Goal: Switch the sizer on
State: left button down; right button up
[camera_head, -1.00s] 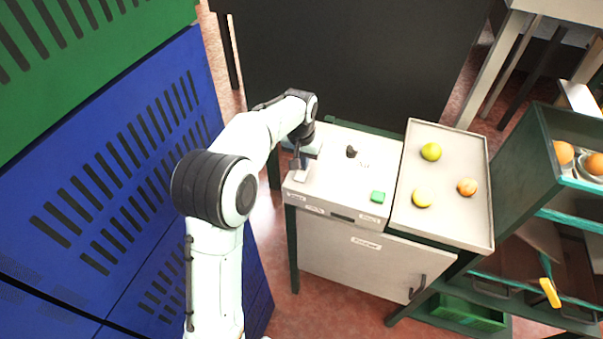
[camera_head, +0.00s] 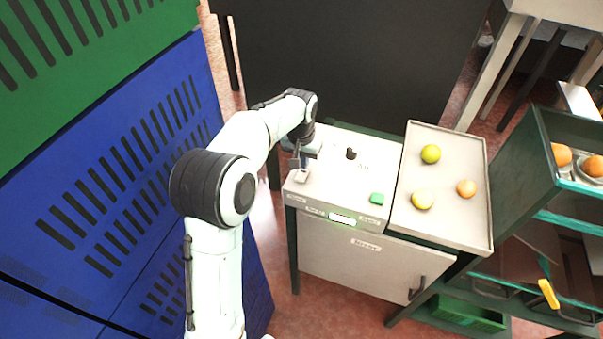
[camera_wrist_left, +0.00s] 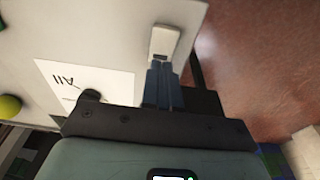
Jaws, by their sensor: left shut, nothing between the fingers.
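The sizer (camera_head: 330,200) is a pale box-topped machine with a dark knob (camera_head: 351,154) and a green button (camera_head: 377,198) on its top. A small display (camera_head: 342,219) on its front edge glows white-green. A pale rocker switch (camera_head: 301,177) sits at the sizer's left end; it also shows in the left wrist view (camera_wrist_left: 165,42). My left gripper (camera_head: 303,167) is shut and empty, with its fingertips close beside the switch. I cannot tell whether they touch it. The fingers also show in the left wrist view (camera_wrist_left: 163,68). My right gripper is not in view.
A tray (camera_head: 440,225) with several fruits adjoins the sizer on the right. A green rack (camera_head: 545,140) holding oranges stands at far right. Blue slatted crates (camera_head: 120,170) fill the left, close to my left arm. A dark panel (camera_head: 350,60) stands behind.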

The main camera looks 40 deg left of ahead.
aim_at(304, 172)
pick_arm(q)
notch_tip(304, 172, up, 3)
jog(key=shift+w+r+p, duration=0.1)
jog(key=shift+w+p, duration=0.05)
jog(key=shift+p, duration=0.45)
notch_tip(304, 172, up, 2)
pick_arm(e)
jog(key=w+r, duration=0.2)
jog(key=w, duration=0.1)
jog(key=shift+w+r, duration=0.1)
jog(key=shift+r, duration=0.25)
